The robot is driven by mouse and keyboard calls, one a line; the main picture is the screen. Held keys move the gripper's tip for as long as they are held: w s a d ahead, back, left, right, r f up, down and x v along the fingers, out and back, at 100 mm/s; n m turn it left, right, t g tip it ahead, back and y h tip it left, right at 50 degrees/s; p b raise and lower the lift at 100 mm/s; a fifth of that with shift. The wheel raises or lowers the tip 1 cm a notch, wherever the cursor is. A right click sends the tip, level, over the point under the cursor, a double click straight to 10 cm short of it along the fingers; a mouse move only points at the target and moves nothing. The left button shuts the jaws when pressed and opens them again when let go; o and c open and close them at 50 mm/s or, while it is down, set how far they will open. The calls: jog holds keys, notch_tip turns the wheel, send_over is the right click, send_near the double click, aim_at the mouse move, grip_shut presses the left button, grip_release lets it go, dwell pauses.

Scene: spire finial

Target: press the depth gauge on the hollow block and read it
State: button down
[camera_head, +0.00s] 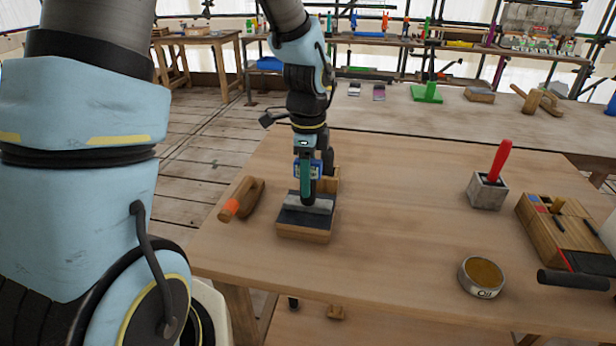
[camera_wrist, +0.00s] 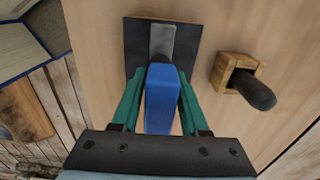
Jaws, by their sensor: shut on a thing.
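My gripper (camera_head: 306,192) points down over the left part of the wooden table. Its teal fingers are shut on a blue box-shaped body, seemingly the depth gauge (camera_wrist: 160,100). Below it lies a wooden block (camera_head: 303,234) with a dark top and a grey strip across it. In the wrist view the dark top (camera_wrist: 138,50) and grey strip (camera_wrist: 165,38) show just beyond the blue body's end. I cannot tell whether they touch. Whether this is the hollow block is unclear, as no hollow shows. No reading on the gauge is visible.
A small wooden block with a black knob (camera_wrist: 252,88) stands close to the right in the wrist view. A wooden tool with an orange end (camera_head: 240,200) lies left. A grey block with a red handle (camera_head: 487,190), a round tin (camera_head: 481,278) and a wooden box (camera_head: 560,235) stand right. The table's middle is clear.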

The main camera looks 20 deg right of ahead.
jog(key=shift+c, duration=1.7)
grip_release()
jog(key=shift+r, duration=0.1)
notch_tip(320, 180, up, 10)
jog(key=shift+b, duration=0.65)
jog(key=shift+a+r, duration=0.1)
jog(key=shift+r, duration=0.1)
jog(key=a+f+n, duration=0.3)
jog(key=a+n, duration=0.8)
jog(key=s+a+f+n+t, duration=0.1)
jog(key=a+f+n, duration=0.2)
jog(key=a+n, duration=0.8)
jog(key=shift+s+a+f+n+t, duration=0.3)
jog(key=shift+a+f+n, duration=0.1)
jog(key=shift+a, duration=0.3)
